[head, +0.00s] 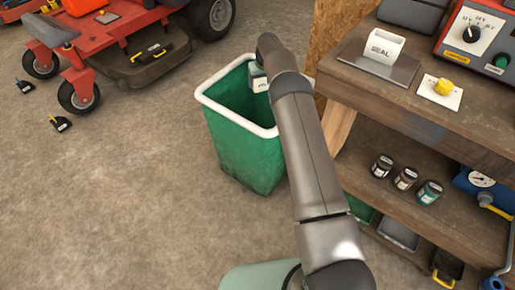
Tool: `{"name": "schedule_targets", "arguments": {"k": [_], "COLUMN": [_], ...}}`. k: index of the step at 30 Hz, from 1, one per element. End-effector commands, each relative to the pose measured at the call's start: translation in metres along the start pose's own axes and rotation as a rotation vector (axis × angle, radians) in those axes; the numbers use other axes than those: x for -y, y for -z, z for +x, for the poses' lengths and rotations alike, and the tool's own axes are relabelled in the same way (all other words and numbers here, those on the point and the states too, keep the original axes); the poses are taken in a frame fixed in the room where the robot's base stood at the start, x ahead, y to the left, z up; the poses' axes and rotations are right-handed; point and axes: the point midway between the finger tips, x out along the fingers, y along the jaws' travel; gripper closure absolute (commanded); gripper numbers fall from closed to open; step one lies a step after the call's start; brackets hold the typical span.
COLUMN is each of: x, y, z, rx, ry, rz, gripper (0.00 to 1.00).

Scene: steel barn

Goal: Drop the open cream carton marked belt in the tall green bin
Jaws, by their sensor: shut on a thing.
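The tall green bin (245,150) with a cream rim stands on the floor left of the workbench, open at the top. My arm reaches over its right side, and my gripper (257,74) is over the bin's opening, near the back rim. My gripper is shut on a small cream carton (260,86), seen low between the arm and the bin's opening. Its marking cannot be read here, and the fingers are mostly hidden.
The wooden bench (440,125) fills the right side, with a yellow knob on a white plate (441,91), a control box (482,36) and several small jars (405,178) on its lower shelf. A red mower (110,45) stands at the back left. The floor at left is mostly clear.

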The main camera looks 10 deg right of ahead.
Motion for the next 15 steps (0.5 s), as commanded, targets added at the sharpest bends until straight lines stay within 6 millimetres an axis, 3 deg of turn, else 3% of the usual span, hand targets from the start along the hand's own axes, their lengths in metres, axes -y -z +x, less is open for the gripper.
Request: {"name": "schedule_targets", "arguments": {"k": [3,12,13,15], "x": [0.0001,0.0002,0.0001,0.0001], "y": [-0.0028,-0.0032,-0.0033,-0.0033], "z": [0.0103,0.0117,0.0117,0.0117], "rx": [-0.002,-0.002,-0.002,-0.002], "ry": [0.0,0.0,0.0,0.0], "rz": [0.0,0.0,0.0,0.0], "gripper": [0.53,0.53,0.2,0.03]}}
